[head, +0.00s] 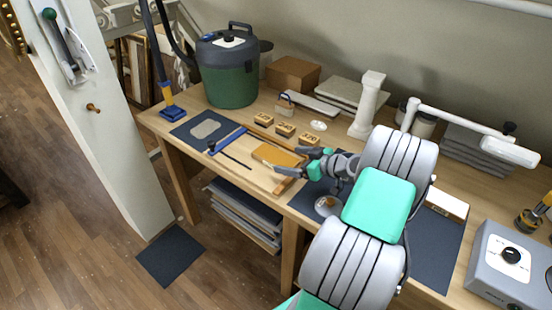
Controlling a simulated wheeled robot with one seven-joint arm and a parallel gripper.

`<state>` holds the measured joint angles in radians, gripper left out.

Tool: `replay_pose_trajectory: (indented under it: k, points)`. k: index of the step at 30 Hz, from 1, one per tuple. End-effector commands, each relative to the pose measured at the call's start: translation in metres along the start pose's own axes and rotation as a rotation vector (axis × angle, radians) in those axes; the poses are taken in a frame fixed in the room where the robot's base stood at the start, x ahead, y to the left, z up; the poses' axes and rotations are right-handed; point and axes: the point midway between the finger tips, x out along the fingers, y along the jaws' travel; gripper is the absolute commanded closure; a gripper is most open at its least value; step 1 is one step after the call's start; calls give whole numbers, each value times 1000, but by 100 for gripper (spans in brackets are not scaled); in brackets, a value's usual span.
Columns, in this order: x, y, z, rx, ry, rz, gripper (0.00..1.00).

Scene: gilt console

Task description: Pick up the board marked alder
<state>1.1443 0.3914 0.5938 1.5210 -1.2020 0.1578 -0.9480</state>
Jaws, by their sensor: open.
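An orange-brown board (270,154) lies flat on the wooden table, just left of my gripper. No marking on it is readable, so I cannot tell whether it says alder. My gripper (288,160) is open, its dark fingers pointing left toward the board's right end. The fingers overlap that end in the picture, and I cannot tell whether they touch it. I see nothing held.
Small yellow blocks (285,129) with unreadable dark marks stand behind the board. A blue clamp (228,139) and thin dark rod lie to its left. A green vacuum canister (230,85), white column (368,105) and grey box (505,262) stand on the table.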

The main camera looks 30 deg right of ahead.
Motion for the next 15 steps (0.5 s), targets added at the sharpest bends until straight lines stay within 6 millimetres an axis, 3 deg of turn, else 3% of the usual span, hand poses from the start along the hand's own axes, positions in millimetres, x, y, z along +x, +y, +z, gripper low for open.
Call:
replay_pose_trajectory:
  k: [9,15]
  points:
    - [50,2,1,0,-2,-2,6]
    - [53,2,2,0,-2,0,6]
